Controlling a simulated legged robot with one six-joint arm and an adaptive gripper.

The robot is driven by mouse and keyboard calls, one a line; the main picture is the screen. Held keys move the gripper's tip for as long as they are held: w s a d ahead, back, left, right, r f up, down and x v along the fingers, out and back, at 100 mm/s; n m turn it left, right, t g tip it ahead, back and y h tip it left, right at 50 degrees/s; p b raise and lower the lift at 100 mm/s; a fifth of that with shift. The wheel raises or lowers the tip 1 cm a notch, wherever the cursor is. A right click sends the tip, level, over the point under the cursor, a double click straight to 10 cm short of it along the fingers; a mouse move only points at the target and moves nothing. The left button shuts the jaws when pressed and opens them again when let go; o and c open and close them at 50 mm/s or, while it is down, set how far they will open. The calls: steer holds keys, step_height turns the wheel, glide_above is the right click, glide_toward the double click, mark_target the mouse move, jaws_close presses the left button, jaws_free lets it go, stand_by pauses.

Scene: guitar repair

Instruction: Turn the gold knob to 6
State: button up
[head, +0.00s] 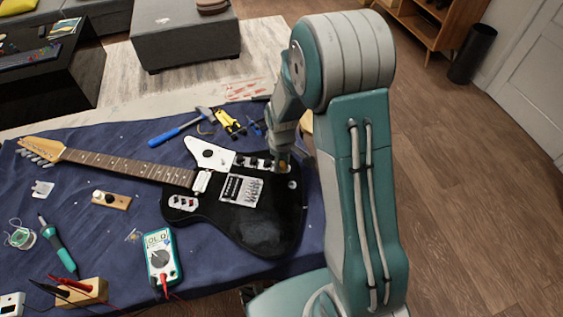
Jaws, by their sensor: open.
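A black electric guitar (262,232) lies on the blue cloth of the table, its neck pointing left. A gold knob (283,165) shows at the upper right of its body, at the right end of a row of dark knobs (252,162). My gripper (287,158) is open and points down right at the gold knob. The fingers partly hide the knob, and I cannot tell whether they touch it. Its number markings are too small to read.
A hammer (175,133) and yellow-handled pliers (230,122) lie behind the guitar. A multimeter (161,258), a soldering iron (58,248) and a small wooden block with a knob (111,201) lie to the left. My arm hides the table's right side.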

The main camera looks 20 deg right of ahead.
steer(key=shift+n, duration=1.1)
steer(key=shift+n, duration=1.5)
steer(key=n, duration=0.3)
steer(key=c, duration=0.4)
steer(key=shift+m, duration=1.2)
